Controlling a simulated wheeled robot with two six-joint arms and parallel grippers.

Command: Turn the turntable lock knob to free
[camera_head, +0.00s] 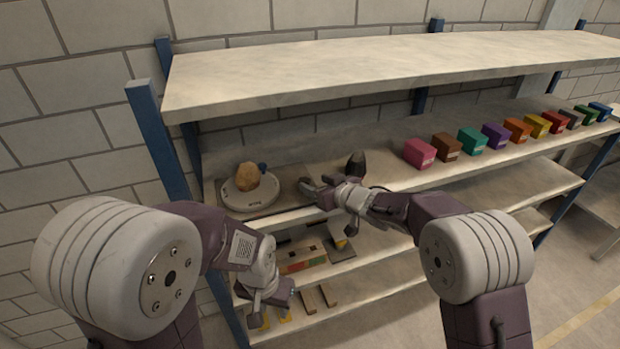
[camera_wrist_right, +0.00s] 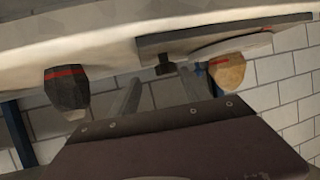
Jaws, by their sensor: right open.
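The turntable is a pale round disc (camera_head: 238,202) on a grey base plate (camera_head: 290,181) at the left end of the middle shelf. In the right wrist view, which is upside down, the disc (camera_wrist_right: 210,46) and plate (camera_wrist_right: 275,24) show near the top. A small dark knob (camera_wrist_right: 165,69) stands on the plate there, between and beyond my fingertips, apparently untouched. I cannot read its setting. My right gripper (camera_head: 311,184) is open and empty at the plate's right end; it hides the knob in the head view. My left gripper (camera_head: 263,303) hangs lower left; its jaws are unclear.
A tan rock-like lump (camera_head: 247,176) sits on the disc beside a small blue part (camera_head: 262,167). A black object (camera_head: 356,164) with a red band stands right of the plate. Several coloured boxes (camera_head: 420,153) line the shelf rightward. An upper shelf (camera_head: 380,65) overhangs.

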